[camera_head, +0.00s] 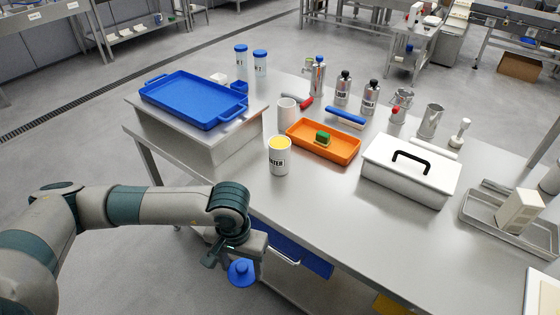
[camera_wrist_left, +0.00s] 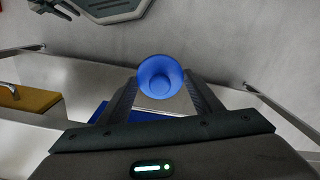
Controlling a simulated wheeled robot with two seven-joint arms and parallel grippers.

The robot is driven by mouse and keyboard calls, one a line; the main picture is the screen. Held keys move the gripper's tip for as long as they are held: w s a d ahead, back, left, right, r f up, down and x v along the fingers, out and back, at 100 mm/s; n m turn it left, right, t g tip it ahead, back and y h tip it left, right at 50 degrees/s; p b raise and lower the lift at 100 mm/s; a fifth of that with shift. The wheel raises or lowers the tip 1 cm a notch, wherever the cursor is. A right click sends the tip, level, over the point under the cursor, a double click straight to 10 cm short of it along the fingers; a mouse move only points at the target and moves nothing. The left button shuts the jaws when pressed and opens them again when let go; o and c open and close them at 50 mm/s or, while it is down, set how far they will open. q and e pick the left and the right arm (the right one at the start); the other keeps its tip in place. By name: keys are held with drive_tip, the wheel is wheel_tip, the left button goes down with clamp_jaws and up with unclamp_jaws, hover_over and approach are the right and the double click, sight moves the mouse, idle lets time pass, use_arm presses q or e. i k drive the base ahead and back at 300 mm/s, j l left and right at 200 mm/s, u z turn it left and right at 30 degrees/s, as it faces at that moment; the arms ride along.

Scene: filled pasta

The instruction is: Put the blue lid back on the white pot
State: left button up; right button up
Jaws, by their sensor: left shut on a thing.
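The white pot (camera_head: 279,160) stands upright near the table's front edge, with dark lettering on its side. Its top is open and shows yellow inside. My left gripper (camera_head: 241,261) is shut on the blue lid (camera_head: 241,274), which hangs below the fingers in front of the table, apart from the pot and nearer to me. In the left wrist view the round lid (camera_wrist_left: 160,77) sits between the two fingertips (camera_wrist_left: 163,92). The pot cannot be made out in that view. My right gripper is not in view.
A blue tray (camera_head: 195,98) rests on a grey box left of the pot. An orange tray (camera_head: 323,141) with a green-topped block, a white cup (camera_head: 286,113) and a white box with black handle (camera_head: 410,170) are close by. Blue-lidded jars (camera_head: 241,57) stand behind. Front table is clear.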

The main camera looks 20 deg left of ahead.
sight(279, 145)
drive_tip(key=j+z, duration=0.1)
drive_tip(key=z, duration=0.25)
drive_tip(key=j+z, duration=0.1)
drive_tip(key=z, duration=0.2)
drive_tip(key=j+z, duration=0.2)
drive_tip(key=j, duration=0.15)
drive_tip(key=k+j+z, duration=0.15)
drive_tip(key=j, duration=0.2)
drive_tip(key=j+z, duration=0.2)
drive_tip(key=j, duration=0.15)
drive_tip(key=k+j+z, duration=0.15)
drive_tip(key=k+j, duration=0.1)
drive_tip(key=j, duration=0.25)
drive_tip(key=k+j, duration=0.15)
drive_tip(key=j, duration=0.2)
drive_tip(key=k+j, duration=0.1)
drive_tip(key=j, duration=0.25)
drive_tip(key=k+j, duration=0.15)
drive_tip(key=j, duration=0.15)
drive_tip(key=j+z, duration=0.05)
